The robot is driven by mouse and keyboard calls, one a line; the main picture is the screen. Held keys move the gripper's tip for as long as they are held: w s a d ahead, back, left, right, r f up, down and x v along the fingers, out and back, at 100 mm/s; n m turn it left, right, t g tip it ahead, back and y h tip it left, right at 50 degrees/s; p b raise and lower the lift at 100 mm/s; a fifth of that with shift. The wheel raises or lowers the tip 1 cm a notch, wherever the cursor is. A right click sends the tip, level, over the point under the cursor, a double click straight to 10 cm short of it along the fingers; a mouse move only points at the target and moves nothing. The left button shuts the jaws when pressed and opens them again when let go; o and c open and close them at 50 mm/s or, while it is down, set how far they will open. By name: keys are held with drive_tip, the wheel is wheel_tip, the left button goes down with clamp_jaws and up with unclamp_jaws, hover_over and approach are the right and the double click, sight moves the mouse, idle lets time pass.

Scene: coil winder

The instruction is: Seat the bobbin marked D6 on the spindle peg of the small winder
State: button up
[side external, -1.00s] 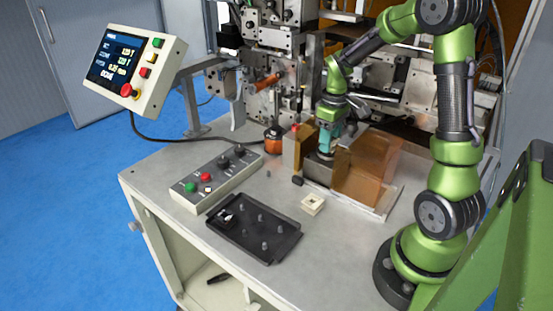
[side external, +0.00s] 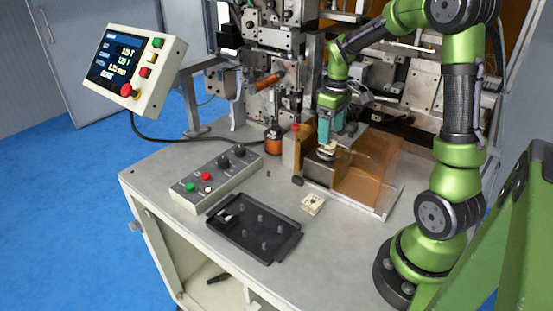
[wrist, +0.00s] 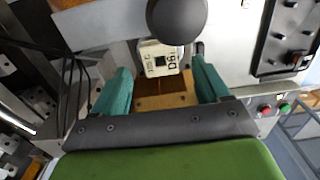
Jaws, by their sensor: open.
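In the side view a pale bobbin (side external: 326,151) sits low at the small winder, right below my gripper (side external: 328,139). The spindle peg is hidden there, so how deep the bobbin sits cannot be told. My teal fingers (wrist: 160,88) are spread apart with nothing between them. A second pale bobbin (side external: 312,204) lies on the bench in front of the winder.
A black pegged tray (side external: 262,250) holds a small pale piece. A button box (side external: 215,180) stands left.

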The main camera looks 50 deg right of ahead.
wheel_tip(320, 180, up, 13)
idle(0.5)
drive_tip(key=s+a+f+m+t+y, duration=0.1)
drive_tip(key=s+a+m+t, duration=0.1)
drive_tip(key=a, duration=0.9)
drive_tip(key=s+a+f+m+t+y, duration=0.1)
drive_tip(key=s+a+t, duration=0.4)
drive_tip(key=a, duration=0.5)
drive_tip(key=shift+s+a+f+m, duration=0.15)
drive_tip(key=shift+s+a+m, duration=0.3)
drive_tip(key=shift+s, duration=0.25)
